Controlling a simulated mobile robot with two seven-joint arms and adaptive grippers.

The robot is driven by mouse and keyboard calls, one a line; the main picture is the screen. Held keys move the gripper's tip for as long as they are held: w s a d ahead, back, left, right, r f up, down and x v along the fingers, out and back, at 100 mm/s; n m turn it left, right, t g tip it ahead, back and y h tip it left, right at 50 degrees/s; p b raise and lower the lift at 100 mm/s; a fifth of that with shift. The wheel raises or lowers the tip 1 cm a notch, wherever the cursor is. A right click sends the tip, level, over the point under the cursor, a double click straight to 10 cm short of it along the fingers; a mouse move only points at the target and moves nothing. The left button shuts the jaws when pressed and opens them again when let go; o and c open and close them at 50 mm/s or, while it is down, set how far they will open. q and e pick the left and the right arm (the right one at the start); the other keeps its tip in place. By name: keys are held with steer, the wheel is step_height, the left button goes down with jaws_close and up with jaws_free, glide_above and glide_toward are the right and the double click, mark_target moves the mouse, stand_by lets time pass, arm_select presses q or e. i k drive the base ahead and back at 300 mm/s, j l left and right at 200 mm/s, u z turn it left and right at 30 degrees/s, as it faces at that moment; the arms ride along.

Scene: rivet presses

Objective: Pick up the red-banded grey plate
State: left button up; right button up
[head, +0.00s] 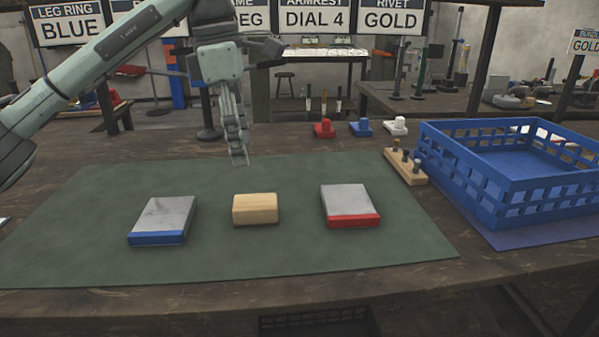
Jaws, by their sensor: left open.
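The red-banded grey plate (346,199) lies flat on the right part of the green mat (100,262), its red band along the near edge. A similar grey plate with a blue band (163,218) lies on the left of the mat. A tan wooden block (255,209) lies between the two plates. My left gripper (239,160) hangs fingers down above the mat, behind the wooden block and to the left of the red-banded plate. It is open and holds nothing. My right gripper is not in view.
A blue crate (500,205) stands on the right, with a small wooden rack (405,167) of pegs beside it. Red (324,128), blue (361,127) and white (396,126) small pieces stand behind the mat. The mat's front strip is clear.

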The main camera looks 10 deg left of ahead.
mark_target(346, 206)
steer(key=i+l+u, duration=0.15)
steer(key=l+u, duration=0.15)
steer(key=l, duration=0.55)
steer(key=l+u, duration=0.3)
steer(key=l, duration=0.6)
steer(key=i, duration=0.05)
